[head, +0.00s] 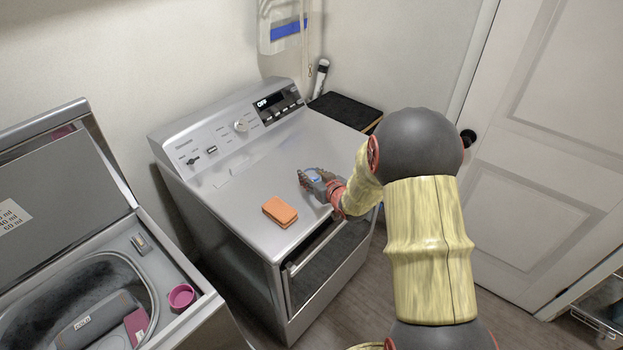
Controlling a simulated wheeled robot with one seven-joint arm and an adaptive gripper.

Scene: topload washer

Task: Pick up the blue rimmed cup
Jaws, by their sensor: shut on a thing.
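The blue rimmed cup (313,173) is on or just above the top of the grey dryer-like machine, right of its middle; I cannot tell whether it touches the surface. It is small, and my fingers hide much of it. My gripper (312,181) reaches in from the right and is shut on the cup.
An orange sponge-like block (280,211) lies on the machine top (245,195), left of and nearer than my gripper. A dark flat box (345,109) is at the back right. An open washer (75,260) stands at left, with a pink cup (181,297) on its rim.

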